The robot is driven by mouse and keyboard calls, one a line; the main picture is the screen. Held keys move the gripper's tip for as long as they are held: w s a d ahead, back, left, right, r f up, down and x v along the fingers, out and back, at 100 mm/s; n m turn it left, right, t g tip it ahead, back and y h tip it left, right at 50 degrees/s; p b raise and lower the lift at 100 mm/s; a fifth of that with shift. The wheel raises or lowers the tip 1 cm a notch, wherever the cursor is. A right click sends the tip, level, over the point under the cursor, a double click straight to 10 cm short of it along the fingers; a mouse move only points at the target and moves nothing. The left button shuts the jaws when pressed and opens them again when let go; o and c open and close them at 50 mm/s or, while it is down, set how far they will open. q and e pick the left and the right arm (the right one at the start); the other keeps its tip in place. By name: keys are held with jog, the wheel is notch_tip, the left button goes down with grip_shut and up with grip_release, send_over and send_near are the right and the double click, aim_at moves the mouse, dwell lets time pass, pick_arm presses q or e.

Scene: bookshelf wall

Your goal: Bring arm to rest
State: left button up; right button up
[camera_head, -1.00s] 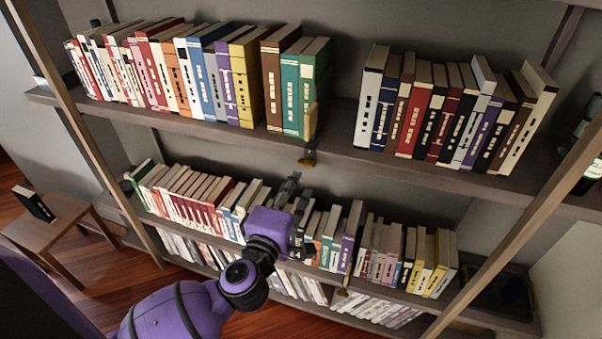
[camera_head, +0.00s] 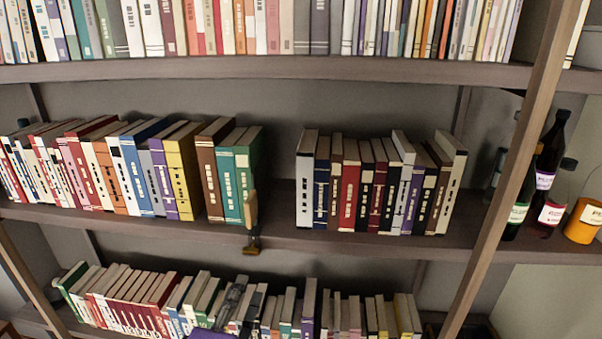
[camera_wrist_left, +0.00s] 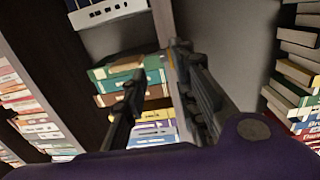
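My left gripper (camera_head: 236,290) shows at the bottom of the head view, in front of the lower shelf's books, with a bit of its purple wrist. In the left wrist view its two dark fingers (camera_wrist_left: 157,64) stand apart with nothing visible between them. Beyond them lie a green book, a teal book and other books of the row (camera_wrist_left: 140,88). My right gripper is in neither view.
The middle shelf (camera_head: 150,218) holds two rows of books with a gap between. A small tan and dark object (camera_head: 251,222) is at its front edge beside the teal books. Bottles (camera_head: 545,170) and an orange container (camera_head: 583,220) stand right of a wooden post (camera_head: 508,170).

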pick_arm(q)
jog(key=s+d+f+m+g+h, duration=0.3)
jog(key=d+m+h, duration=0.4)
jog(key=m, duration=0.6)
jog(key=s+a+f+m+g+y, duration=0.1)
jog(key=s+f+m+y, duration=0.1)
jog(key=f, duration=0.6)
jog(key=s+a+f+m+g+y, duration=0.1)
jog(key=s+a+f+m+g, duration=0.15)
jog(key=f, duration=0.55)
jog(key=s+a+f+g+y, duration=0.1)
jog(key=s+a+f+y, duration=0.1)
jog(key=s+f, duration=0.5)
jog(key=s+a+f+g+y, duration=0.2)
jog(key=s+a+f+y, duration=0.1)
jog(key=s+f, duration=0.4)
jog(key=shift+a, duration=0.85)
